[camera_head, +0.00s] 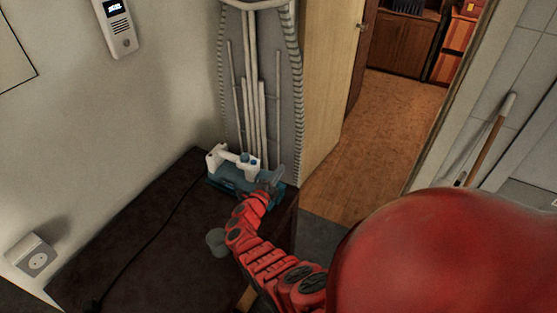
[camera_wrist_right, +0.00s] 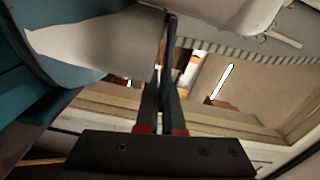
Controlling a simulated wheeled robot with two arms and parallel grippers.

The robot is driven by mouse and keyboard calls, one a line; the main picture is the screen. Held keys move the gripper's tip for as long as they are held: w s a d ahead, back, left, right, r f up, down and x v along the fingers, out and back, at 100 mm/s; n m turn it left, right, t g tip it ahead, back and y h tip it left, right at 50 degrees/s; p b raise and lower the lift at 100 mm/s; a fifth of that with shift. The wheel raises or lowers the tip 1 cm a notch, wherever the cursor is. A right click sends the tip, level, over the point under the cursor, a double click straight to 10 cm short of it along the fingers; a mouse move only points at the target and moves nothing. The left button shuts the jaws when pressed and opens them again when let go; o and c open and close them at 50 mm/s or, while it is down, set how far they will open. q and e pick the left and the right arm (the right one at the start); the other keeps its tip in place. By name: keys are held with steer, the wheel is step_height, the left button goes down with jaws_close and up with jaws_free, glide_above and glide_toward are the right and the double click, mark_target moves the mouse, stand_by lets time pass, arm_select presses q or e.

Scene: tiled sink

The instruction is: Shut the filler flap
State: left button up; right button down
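A teal and white steam iron station (camera_head: 230,180) stands on the dark table near its far end. Its white upper part (camera_head: 217,157) has a handle shape and small blue parts. My right gripper (camera_head: 273,177) is at the station's right end, very close to it. My left gripper is not in view.
The dark table (camera_head: 160,270) has a black cable across it. A grey round thing (camera_head: 216,241) shows beside my right arm. An ironing board (camera_head: 262,60) stands upright behind the station. A wall socket (camera_head: 38,260) is at the left. Open wooden floor (camera_head: 385,125) lies beyond.

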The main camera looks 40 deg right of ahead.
steer(key=shift+f+m+b, duration=0.5)
steer(key=shift+m+b, duration=0.1)
steer(key=shift+f+m+b, duration=0.1)
steer(key=shift+m+b, duration=0.4)
steer(key=c, duration=1)
jaws_free()
steer(key=shift+c, duration=0.2)
